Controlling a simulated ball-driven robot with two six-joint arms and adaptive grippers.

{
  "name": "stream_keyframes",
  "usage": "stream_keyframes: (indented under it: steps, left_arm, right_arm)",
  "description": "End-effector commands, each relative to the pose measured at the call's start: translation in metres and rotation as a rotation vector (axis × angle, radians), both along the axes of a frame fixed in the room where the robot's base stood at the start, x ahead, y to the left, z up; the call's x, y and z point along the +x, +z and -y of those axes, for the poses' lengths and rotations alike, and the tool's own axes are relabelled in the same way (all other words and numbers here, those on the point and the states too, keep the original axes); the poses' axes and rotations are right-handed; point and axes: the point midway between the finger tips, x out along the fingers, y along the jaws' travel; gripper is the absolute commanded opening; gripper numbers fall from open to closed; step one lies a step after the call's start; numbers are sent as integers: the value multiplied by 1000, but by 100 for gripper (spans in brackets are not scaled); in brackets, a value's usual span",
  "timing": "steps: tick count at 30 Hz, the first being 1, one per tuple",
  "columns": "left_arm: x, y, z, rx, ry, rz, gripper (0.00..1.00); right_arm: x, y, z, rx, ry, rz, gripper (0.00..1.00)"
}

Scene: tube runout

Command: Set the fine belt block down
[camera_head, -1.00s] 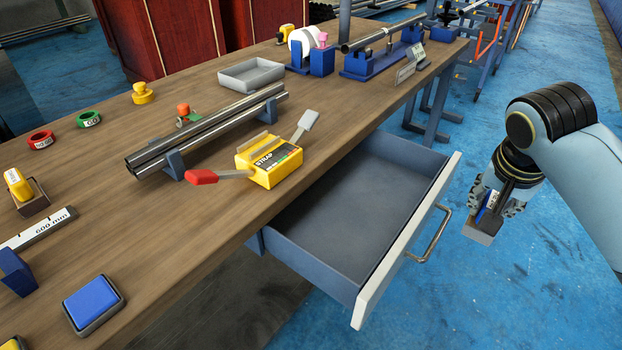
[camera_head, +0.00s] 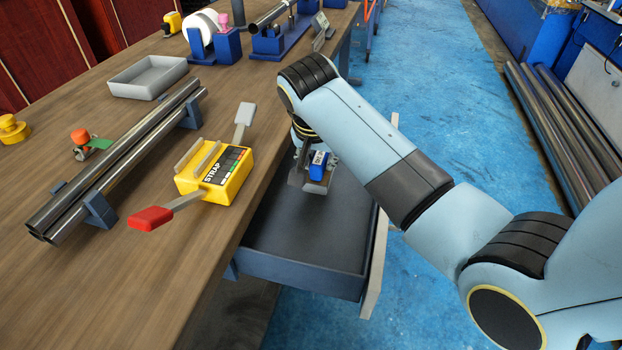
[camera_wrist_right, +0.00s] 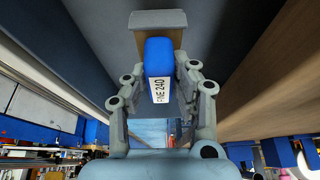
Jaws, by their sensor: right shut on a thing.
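The fine belt block is a blue block with a white "FINE 240" label and a brown-grey base; in the right wrist view the block (camera_wrist_right: 159,58) sits between my right gripper's fingers (camera_wrist_right: 160,85). In the head view the block (camera_head: 318,163) shows small, with my right gripper (camera_head: 315,170) shut on it. The gripper hangs over the open drawer (camera_head: 300,238), and the block appears above the drawer floor, though the exact gap is hard to tell. My left gripper is out of view.
The drawer's near floor is bare.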

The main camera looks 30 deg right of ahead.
Motion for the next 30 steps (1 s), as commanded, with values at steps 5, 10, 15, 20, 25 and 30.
stream_keyframes:
  steps: [5, 10, 15, 20, 25, 30]
  left_arm:
    - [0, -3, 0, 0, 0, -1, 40]
    - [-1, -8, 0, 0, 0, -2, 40]
    - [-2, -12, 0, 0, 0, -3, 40]
    - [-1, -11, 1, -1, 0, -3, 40]
    - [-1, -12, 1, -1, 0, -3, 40]
    - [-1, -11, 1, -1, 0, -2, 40]
  right_arm:
    - [9, -9, -8, -1, 0, 1, 0]
    - [8, -30, -8, -2, 1, -3, 0]
    - [9, -48, -8, -1, 0, 0, 0]
    - [9, -47, -8, -1, 0, 1, 0]
    - [9, -50, -8, -1, 0, 0, 28]
    - [9, -50, -8, -1, 0, -1, 49]
